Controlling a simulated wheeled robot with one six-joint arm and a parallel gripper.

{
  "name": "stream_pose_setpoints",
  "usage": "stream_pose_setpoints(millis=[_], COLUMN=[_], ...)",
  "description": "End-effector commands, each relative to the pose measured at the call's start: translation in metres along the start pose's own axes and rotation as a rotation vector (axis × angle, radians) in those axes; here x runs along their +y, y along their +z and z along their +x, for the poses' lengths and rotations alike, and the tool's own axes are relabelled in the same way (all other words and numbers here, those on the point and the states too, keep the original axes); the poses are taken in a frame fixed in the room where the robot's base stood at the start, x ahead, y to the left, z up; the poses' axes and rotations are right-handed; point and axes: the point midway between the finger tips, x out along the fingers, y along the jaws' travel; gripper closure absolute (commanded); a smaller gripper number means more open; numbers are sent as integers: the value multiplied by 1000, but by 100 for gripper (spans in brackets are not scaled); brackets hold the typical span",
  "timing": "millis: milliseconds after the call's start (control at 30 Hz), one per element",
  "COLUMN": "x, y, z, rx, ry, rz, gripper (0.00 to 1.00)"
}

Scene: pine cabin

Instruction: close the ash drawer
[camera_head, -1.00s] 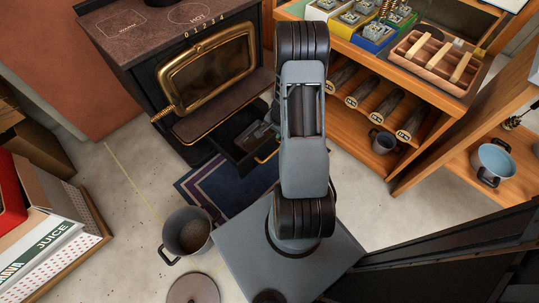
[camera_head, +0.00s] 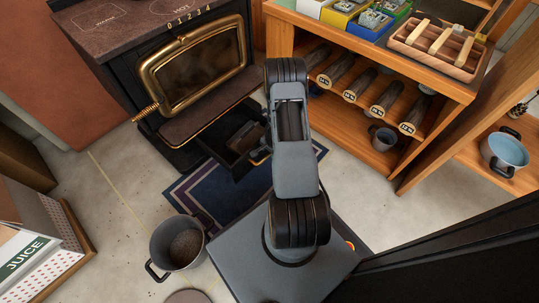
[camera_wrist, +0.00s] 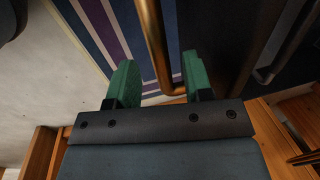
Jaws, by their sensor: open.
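The ash drawer (camera_head: 226,151) is a dark open box sticking out from under the stove (camera_head: 160,80), above the blue striped rug. Its brass handle (camera_head: 261,160) shows at its front, partly hidden by my arm. In the wrist view the brass handle (camera_wrist: 153,40) runs between the two green fingers of my gripper (camera_wrist: 158,72). The fingers are apart, and I cannot tell whether either touches the handle. A dark surface, apparently the drawer front (camera_wrist: 220,40), lies to the right of the handle. In the head view my gripper is hidden behind my arm.
The rug (camera_head: 215,195) lies under the drawer.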

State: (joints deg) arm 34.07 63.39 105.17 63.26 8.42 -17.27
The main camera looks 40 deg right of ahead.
Motion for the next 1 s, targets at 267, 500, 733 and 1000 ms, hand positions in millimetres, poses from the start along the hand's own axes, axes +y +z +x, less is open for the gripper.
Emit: stream_pose_setpoints(millis=[267,500,733,1000], x=[0,-1,0,0], y=[0,0,0,0], z=[18,18,18,18], rx=[0,1,0,0], ry=[0,-1,-1,-1], rz=[-1,-1,0,0], gripper=[53,53,69,95])
